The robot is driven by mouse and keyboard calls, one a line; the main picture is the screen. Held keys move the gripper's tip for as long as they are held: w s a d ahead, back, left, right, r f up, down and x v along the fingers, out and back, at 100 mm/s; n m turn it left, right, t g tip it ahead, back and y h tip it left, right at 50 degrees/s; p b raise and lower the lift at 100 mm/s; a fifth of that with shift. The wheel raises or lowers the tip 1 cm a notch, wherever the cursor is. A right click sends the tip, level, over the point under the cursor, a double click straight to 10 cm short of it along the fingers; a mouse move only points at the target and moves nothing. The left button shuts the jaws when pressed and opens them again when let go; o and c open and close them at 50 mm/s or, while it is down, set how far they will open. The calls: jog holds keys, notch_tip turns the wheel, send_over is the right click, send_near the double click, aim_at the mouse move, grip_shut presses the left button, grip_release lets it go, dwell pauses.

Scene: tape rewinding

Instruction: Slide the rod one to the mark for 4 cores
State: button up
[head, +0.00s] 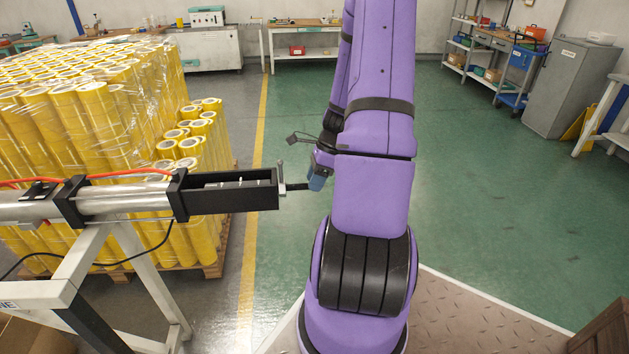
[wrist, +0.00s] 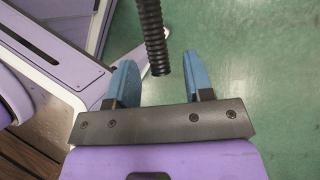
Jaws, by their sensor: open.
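The rod (head: 297,187) is dark and sticks out from the right end of a black slotted housing (head: 232,194) with pale marks in its slot. A small upright metal clamp handle (head: 281,174) stands at that end. In the wrist view the rod (wrist: 153,35) is black and ribbed, and its free end shows between my two blue fingers. My gripper (wrist: 163,82) is open, with a gap on both sides of the rod. In the head view my gripper (head: 318,172) is at the rod's free end, partly hidden by my purple arm. I cannot read the marks.
A grey cylinder (head: 125,199) on a white stand (head: 72,275) carries the housing. Wrapped yellow cores (head: 90,120) fill a pallet behind it at left. The green floor (head: 490,190) at right is clear. Shelves, a blue cart and a grey cabinet (head: 572,88) stand at the back right.

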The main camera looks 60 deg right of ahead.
jog(key=v, duration=1)
jog(key=shift+r, duration=0.15)
jog(key=w+a+r+n+h, duration=0.3)
jog(key=w+a+r+n, duration=0.1)
jog(key=a+r+n, duration=1.2)
jog(key=s+a+r+n+t, duration=0.1)
jog(key=s+a+r+n, duration=0.3)
jog(key=a, duration=0.5)
jog(key=s+a+r+n+t+h, duration=0.1)
jog(key=s+a+r+n+t, duration=0.1)
jog(key=s+a+r+n, duration=0.2)
jog(key=s+a+n, duration=0.2)
jog(key=a+n, duration=0.2)
jog(key=a, duration=0.1)
jog(key=shift+s+h, duration=0.2)
jog(key=shift+h, duration=0.1)
